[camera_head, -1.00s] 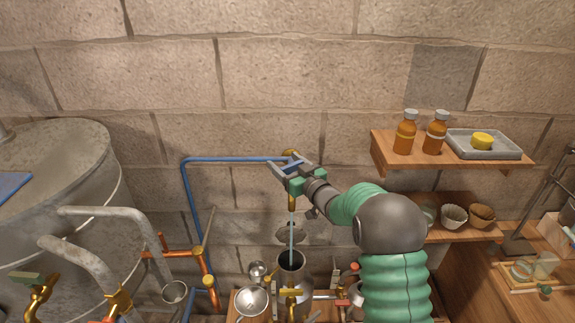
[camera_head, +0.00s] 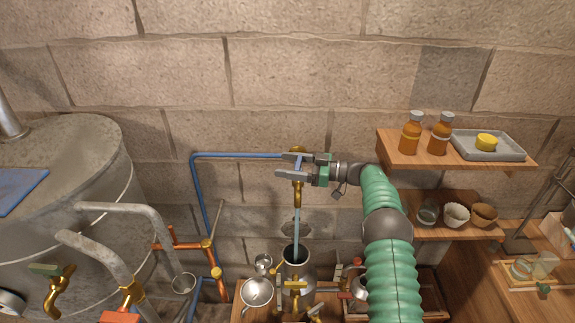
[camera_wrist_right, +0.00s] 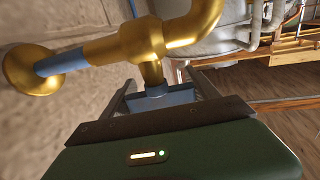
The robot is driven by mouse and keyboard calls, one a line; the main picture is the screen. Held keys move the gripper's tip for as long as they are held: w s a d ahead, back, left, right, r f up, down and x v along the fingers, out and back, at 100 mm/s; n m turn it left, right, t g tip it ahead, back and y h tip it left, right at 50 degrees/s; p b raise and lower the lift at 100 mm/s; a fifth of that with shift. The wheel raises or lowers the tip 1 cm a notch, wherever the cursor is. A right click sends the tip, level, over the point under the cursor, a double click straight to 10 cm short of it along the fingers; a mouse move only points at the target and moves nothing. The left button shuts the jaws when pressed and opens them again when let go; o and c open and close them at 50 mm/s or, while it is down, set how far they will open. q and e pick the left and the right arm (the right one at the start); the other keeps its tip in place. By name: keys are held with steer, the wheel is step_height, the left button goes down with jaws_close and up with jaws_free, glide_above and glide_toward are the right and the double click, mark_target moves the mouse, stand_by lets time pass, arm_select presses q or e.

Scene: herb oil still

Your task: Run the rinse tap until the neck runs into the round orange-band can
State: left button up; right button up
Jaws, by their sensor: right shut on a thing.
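The brass rinse tap (camera_head: 298,192) stands out from the wall on a blue pipe. My right gripper (camera_head: 291,166) is shut on its blue handle (camera_head: 299,163). The wrist view shows the blue handle (camera_wrist_right: 153,97) between the two fingers, under the brass pipe. A pale water stream (camera_head: 297,228) falls from the tap into the open top of a tall metal vessel (camera_head: 297,264). The front of this vessel is partly hidden by brass fittings. I cannot make out the neck's outflow or clearly identify the round orange-band can. My left gripper is out of view.
A shelf (camera_head: 395,158) with amber bottles and a grey tray (camera_head: 508,153) lies right of the tap. A metal funnel (camera_head: 257,290) sits left of the vessel. A large metal tank (camera_head: 60,165) and curved pipes fill the left. Wall above the tap is clear.

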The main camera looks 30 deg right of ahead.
steer(key=shift+s+r+n+g+y, duration=0.1)
steer(key=shift+r+n+g+y, duration=0.4)
steer(key=shift+n+g+y, duration=0.15)
steer(key=o, duration=1.1)
steer(key=shift+o, duration=1.3)
steer(key=shift+f, duration=0.15)
steer(key=shift+d+f, duration=0.15)
steer(key=shift+d, duration=0.05)
